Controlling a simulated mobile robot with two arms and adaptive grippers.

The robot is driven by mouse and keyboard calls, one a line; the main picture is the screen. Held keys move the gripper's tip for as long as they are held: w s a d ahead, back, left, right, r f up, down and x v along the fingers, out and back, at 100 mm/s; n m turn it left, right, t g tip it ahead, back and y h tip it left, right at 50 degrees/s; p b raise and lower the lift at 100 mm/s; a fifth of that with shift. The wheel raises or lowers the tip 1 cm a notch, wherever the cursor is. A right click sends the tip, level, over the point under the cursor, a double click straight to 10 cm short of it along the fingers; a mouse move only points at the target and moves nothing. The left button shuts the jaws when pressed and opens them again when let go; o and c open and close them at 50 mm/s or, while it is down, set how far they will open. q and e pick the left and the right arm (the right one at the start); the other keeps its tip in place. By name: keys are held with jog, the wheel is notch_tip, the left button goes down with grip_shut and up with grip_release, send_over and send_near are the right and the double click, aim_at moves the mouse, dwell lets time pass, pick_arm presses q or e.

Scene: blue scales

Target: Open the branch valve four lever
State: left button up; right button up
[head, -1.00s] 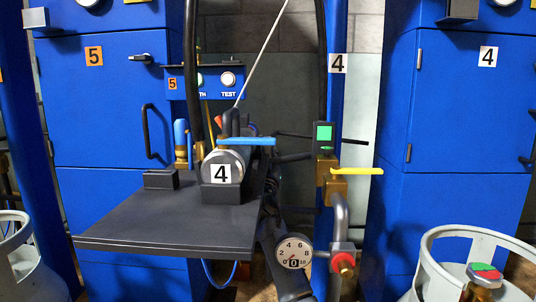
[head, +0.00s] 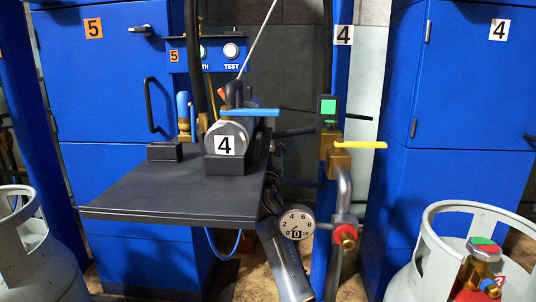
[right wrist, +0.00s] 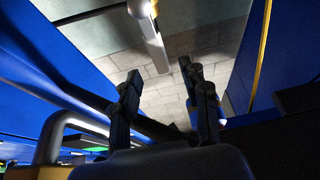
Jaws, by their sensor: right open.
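The yellow lever (head: 360,145) is in the head view, right of centre. It lies level, pointing right from a brass valve body (head: 338,162) on a grey pipe beside the blue post marked 4 (head: 343,35). My right gripper (right wrist: 165,105) shows in the right wrist view with two dark fingers spread apart and nothing between them. Behind the fingers are a tiled wall and a lit tube. I cannot make out the yellow lever there for sure. Neither gripper shows in the head view.
A grey cylinder marked 4 with a blue lever (head: 250,112) lies on a dark platform (head: 165,200). White gas cylinders (head: 425,270) stand at both sides. Blue cabinets (head: 470,90) flank the space.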

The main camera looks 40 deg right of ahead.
jog(key=shift+v, duration=2.8)
